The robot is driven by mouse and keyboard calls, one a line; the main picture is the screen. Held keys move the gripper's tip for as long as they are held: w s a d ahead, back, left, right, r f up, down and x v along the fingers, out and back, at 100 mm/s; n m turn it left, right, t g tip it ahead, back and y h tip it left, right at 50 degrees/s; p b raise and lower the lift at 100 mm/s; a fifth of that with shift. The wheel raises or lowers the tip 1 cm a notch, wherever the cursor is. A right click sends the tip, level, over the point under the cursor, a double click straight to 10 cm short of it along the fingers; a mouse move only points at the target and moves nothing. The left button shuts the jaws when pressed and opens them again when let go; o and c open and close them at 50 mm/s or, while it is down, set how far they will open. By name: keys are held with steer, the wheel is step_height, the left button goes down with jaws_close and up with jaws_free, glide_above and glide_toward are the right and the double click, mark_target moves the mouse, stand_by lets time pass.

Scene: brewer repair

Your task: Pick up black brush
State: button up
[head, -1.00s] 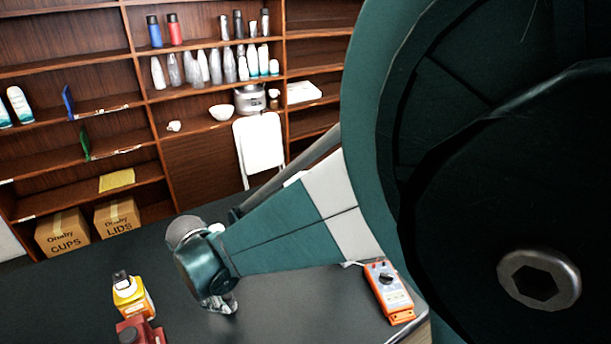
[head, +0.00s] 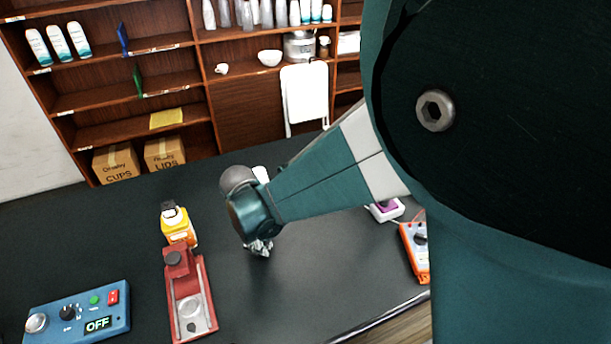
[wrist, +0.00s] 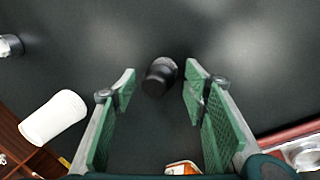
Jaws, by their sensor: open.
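In the wrist view, a short black round object (wrist: 160,77), which looks like the black brush, is on the dark table between my gripper's fingertips. Only its dark end and side show, so I cannot tell its full shape. My gripper (wrist: 160,82) is open, with one green-padded finger on each side of the object and a gap visible on both sides. In the head view my gripper (head: 258,248) is low over the table, and I cannot make out the black object there.
A yellow bottle (head: 179,229) and a red base (head: 190,302) stand left of my gripper, with a blue control box (head: 80,314) further left. A white cup (wrist: 53,117) is left in the wrist view. An orange meter (head: 414,252) lies right. The front middle table is clear.

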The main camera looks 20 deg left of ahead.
steer(key=shift+c, duration=0.6)
steer(key=c, duration=0.9)
steer(key=shift+r, duration=0.1)
steer(key=shift+w+r+p+v, duration=0.1)
steer(key=shift+w+v, duration=0.25)
steer(key=shift+v, duration=1.25)
steer(key=shift+w+r+p+v, duration=0.1)
steer(key=shift+w+v, duration=0.25)
steer(key=shift+v, duration=1.25)
steer(key=shift+w+r+p+v, duration=0.1)
steer(key=shift+w+v, duration=0.3)
steer(key=shift+v, duration=1.2)
steer(key=shift+a+f, duration=0.1)
